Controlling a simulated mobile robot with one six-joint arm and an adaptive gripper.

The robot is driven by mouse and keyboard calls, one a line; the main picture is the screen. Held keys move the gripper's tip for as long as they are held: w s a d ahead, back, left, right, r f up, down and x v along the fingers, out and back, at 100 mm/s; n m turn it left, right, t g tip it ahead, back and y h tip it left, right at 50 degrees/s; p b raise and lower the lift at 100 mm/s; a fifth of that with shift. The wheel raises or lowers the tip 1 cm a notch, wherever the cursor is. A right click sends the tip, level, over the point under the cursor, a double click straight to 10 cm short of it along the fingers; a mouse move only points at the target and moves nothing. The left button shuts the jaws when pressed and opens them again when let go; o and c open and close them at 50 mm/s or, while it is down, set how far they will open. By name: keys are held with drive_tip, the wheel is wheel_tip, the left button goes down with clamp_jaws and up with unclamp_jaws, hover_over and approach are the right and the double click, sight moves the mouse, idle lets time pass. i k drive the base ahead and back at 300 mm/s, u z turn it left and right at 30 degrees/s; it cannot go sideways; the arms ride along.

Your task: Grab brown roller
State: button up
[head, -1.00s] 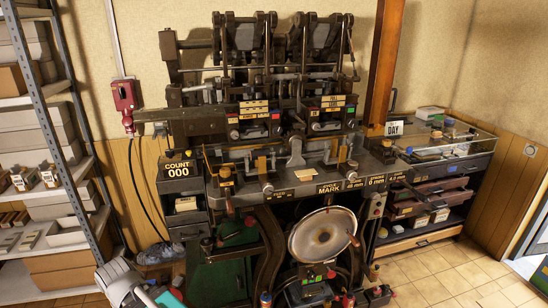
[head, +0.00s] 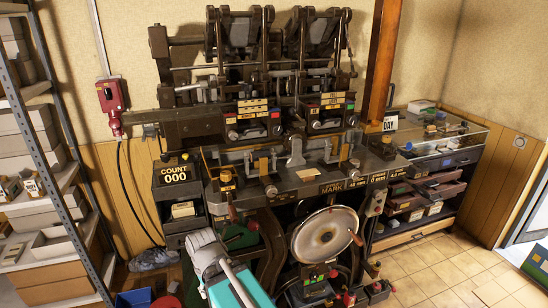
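I cannot pick out the brown roller with certainty. Several small coloured pieces lie in a low tray (head: 378,292) at the foot of the dark press (head: 300,185), too small to tell apart. A grey and teal part of my arm (head: 222,275) shows at the bottom, left of centre, in front of the press. No fingertips of my gripper can be made out, and nothing held is visible.
A metal shelf (head: 55,170) with boxes stands at left. A round metal disc (head: 325,236) sits low on the press. A glass-topped cabinet (head: 465,140) with open drawers is at right. A blue bin (head: 133,299) is on the floor. Tiled floor (head: 450,268) is clear at right.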

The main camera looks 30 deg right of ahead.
sight(255, 156)
drive_tip(key=z, duration=0.7)
drive_tip(key=k, duration=0.9)
drive_tip(key=z, duration=0.1)
drive_tip(key=i, duration=0.8)
